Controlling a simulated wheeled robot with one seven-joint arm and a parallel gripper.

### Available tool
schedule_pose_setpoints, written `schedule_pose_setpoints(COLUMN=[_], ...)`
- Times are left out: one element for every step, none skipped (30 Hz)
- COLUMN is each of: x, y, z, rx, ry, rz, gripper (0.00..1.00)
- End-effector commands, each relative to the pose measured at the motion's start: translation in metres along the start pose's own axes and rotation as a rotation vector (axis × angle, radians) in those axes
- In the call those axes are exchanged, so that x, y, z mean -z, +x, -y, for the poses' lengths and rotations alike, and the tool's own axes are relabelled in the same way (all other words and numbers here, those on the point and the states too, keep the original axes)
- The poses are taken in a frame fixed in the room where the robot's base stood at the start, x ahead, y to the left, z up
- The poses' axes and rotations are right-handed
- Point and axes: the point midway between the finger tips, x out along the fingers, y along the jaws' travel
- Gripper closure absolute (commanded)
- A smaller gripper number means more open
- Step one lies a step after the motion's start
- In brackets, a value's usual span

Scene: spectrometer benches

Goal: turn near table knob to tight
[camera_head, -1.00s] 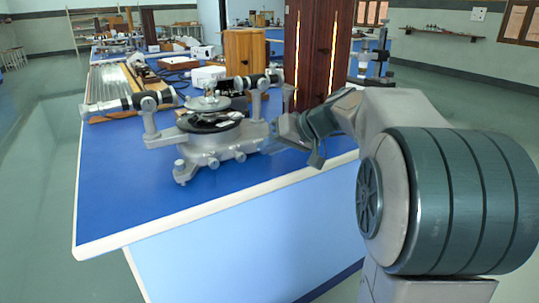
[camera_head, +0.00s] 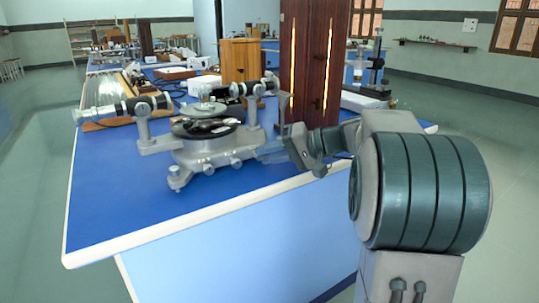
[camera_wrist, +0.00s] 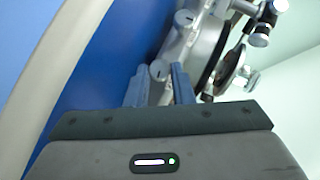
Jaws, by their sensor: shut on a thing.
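A grey metal spectrometer (camera_head: 205,150) with a dark round table and two telescope-like arms stands on the blue bench. Small grey knobs (camera_head: 208,166) stick out low on its near side. My gripper (camera_head: 262,152) reaches in from the right, low at the spectrometer's right side. In the wrist view my gripper (camera_wrist: 158,88) has its two blue-grey fingers on either side of a grey knob (camera_wrist: 158,70) and is shut on it. A second knob (camera_wrist: 185,18) shows farther up. The knob's turn angle cannot be read, and in the head view the fingertips are blurred against the bench.
The blue bench (camera_head: 110,205) has a pale front edge. A dark wooden cabinet (camera_head: 310,45) with lit slits stands close behind my gripper. A lighter wooden box (camera_head: 240,60) stands behind the spectrometer. The bench's front left is clear.

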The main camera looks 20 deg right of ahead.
Motion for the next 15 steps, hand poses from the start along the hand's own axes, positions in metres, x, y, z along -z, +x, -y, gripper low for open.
schedule_pose_setpoints(x=[-0.0013, -0.0013, -0.0013, -0.0013, -0.0013, -0.0014, -0.0014, -0.0014, -0.0014, -0.0014, -0.0014, -0.0012, -0.0011, -0.001, -0.0009], y=[0.0008, 0.0008, 0.0009, 0.0009, 0.0009, 0.001, 0.001, 0.001, 0.001, 0.0011, 0.001, 0.001, 0.0009, 0.0008, 0.0006], z=[-0.0009, -0.0008, -0.0008, -0.0009, -0.0009, -0.0009, -0.0009, -0.0009, -0.0009, -0.0009, -0.0009, -0.0008, -0.0008, -0.0007, -0.0007], rx=[0.0, 0.001, 0.0, 0.0, 0.0, 0.0, 0.0, 0.0, 0.0, 0.0, 0.0, 0.0, 0.0, 0.0, 0.0], ry=[0.003, 0.003, 0.003, 0.003, 0.003, 0.002, 0.002, 0.002, 0.002, 0.002, 0.002, 0.002, 0.002, 0.001, 0.001], rz=[0.004, 0.004, 0.005, 0.005, 0.005, 0.005, 0.005, 0.005, 0.005, 0.005, 0.005, 0.004, 0.004, 0.004, 0.003], gripper=[1.0, 1.0, 1.0, 1.0, 1.0, 1.0, 1.0, 1.0, 1.0, 0.71, 0.62, 0.57, 0.57, 0.57, 0.57])
